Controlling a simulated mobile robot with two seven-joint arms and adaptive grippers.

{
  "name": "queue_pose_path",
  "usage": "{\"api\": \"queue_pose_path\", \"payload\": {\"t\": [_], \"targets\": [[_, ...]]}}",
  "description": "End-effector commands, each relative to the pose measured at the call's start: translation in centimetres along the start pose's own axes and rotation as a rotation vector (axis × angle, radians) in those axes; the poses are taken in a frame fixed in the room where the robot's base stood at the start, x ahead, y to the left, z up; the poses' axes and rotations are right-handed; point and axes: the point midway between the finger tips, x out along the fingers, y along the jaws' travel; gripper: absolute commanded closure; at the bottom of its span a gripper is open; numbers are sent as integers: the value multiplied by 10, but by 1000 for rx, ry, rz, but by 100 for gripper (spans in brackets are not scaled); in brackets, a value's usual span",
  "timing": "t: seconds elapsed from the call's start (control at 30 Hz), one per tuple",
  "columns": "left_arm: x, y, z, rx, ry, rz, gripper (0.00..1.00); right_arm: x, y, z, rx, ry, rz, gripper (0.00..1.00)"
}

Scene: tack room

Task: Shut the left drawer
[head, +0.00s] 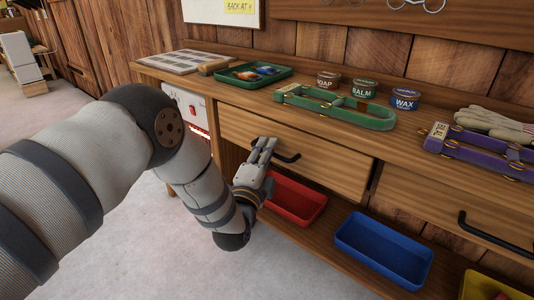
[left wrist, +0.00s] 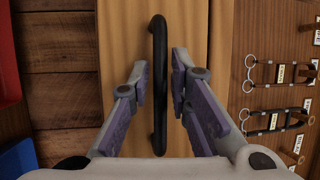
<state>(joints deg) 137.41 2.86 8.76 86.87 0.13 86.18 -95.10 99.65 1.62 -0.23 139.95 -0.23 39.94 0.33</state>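The left drawer (head: 322,165) has a plain wooden front with a black bar handle (head: 289,157), under the bench top. I see no wide gap around its front; how far out it stands is hard to tell. My left gripper (head: 264,146) is in front of the drawer, at the handle's left end in the head view. In the left wrist view its two fingers (left wrist: 160,80) are apart, one on each side of the handle (left wrist: 158,100), with no clear contact. The drawer front (left wrist: 125,30) fills the middle of that view. My right gripper is not in view.
The bench top (head: 240,95) carries a green tray (head: 256,82), a green halter-like item (head: 335,107), several tins and a purple one (head: 480,150). A right drawer (head: 440,200) is beside the left one. Below are a red bin (head: 300,203) and a blue bin (head: 383,250).

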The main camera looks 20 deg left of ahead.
Motion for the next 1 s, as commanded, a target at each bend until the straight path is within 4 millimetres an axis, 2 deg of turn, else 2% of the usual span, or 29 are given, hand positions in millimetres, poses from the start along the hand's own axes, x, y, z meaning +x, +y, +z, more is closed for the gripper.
{"api": "queue_pose_path", "payload": {"t": [0.1,0.2,0.43,0.7,1.0], "targets": [[0,0,0,0,0,0,82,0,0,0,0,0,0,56],[0,0,0,0,0,0,100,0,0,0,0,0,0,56],[0,0,0,0,0,-1,100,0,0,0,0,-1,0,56],[32,10,-14,0,1,-1,100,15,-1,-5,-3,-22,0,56],[37,6,-16,-2,1,-2,100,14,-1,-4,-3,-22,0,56]]}}
